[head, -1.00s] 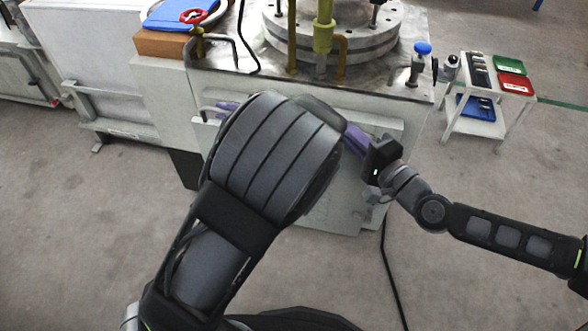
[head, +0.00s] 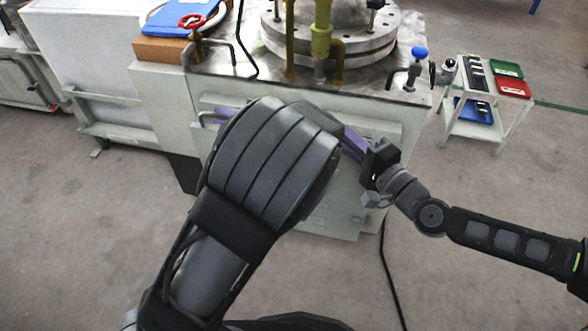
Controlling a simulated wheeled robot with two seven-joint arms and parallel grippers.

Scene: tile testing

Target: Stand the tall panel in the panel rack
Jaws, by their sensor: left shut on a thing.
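A purple piece (head: 354,143), which I take as the tall panel, shows between my two arms, in front of the pale machine. More purple (head: 224,111) shows left of my left arm, beside a pale handle; I cannot tell whether it is the same piece. My left arm's thick grey links cover the middle of the view and hide most of the left gripper, which is shut on the panel. My right arm comes in from the right, and its dark wrist end (head: 381,160) is close to the purple piece. Its fingers cannot be made out. I cannot pick out the panel rack.
The machine has a metal top (head: 235,66) with a round flange (head: 375,45), yellow pipes (head: 321,35) and a blue knob (head: 419,53). A white trolley (head: 455,128) with coloured trays stands at the right. A black cable (head: 390,270) lies on the open floor.

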